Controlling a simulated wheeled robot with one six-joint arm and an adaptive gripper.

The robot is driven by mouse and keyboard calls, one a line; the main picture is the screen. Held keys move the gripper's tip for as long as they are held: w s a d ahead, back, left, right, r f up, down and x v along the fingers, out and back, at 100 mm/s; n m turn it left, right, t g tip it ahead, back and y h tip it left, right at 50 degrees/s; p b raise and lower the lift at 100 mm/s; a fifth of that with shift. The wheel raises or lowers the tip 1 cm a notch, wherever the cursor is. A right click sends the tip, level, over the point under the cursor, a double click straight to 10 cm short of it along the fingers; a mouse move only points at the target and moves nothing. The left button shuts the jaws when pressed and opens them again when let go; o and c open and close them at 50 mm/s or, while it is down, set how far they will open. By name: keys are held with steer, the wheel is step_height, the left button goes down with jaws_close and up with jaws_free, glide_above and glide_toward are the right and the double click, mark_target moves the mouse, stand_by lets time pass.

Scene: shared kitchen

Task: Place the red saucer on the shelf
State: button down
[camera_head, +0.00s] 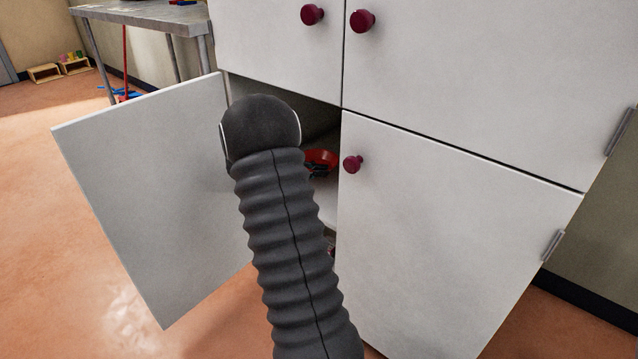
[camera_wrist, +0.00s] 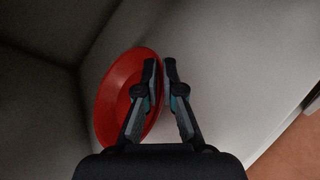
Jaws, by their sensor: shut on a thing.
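The red saucer (camera_wrist: 115,92) shows in the wrist view, left of and between the fingers of my gripper (camera_wrist: 160,68), which is shut on its right rim. In the head view the red saucer (camera_head: 322,157) is partly seen inside the open cupboard, behind my arm. My gripper (camera_head: 316,170) is mostly hidden there by the arm. The pale shelf (camera_wrist: 225,65) lies below the saucer in the wrist view; its edge also shows in the head view (camera_head: 327,205). I cannot tell whether the saucer touches the shelf.
The left cupboard door (camera_head: 150,190) stands open. The right lower door (camera_head: 440,240) and the upper doors are closed, with dark red knobs. The cupboard's dark inner wall (camera_wrist: 40,110) is close on the left in the wrist view. A metal table (camera_head: 145,17) stands behind.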

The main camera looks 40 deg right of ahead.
mark_target(318, 191)
steer(key=shift+f, duration=2.05)
steer(key=c, duration=1.6)
jaws_free()
steer(key=shift+w+a, duration=0.1)
steer(key=v, duration=1.1)
steer(key=s+a+r+m+t+y, duration=0.2)
steer(key=s+a+r+y, duration=0.1)
steer(key=s+a+r, duration=0.3)
steer(key=s+a+r+m+t+y, duration=0.1)
steer(key=s+a+r+t+y, duration=0.2)
steer(key=s+a, duration=0.45)
steer(key=s+a+r+m+t+y, duration=0.1)
steer(key=s+a+t+y, duration=0.1)
steer(key=s+a, duration=0.4)
steer(key=s+a+r+m+t+y, duration=0.1)
steer(key=s+a+y, duration=0.4)
steer(key=a, duration=0.7)
steer(key=s+m+t, duration=0.1)
steer(key=s+t, duration=0.1)
steer(key=shift+s+a+r+t, duration=0.15)
steer(key=shift+s+a+t, duration=0.15)
steer(key=shift+s, duration=0.05)
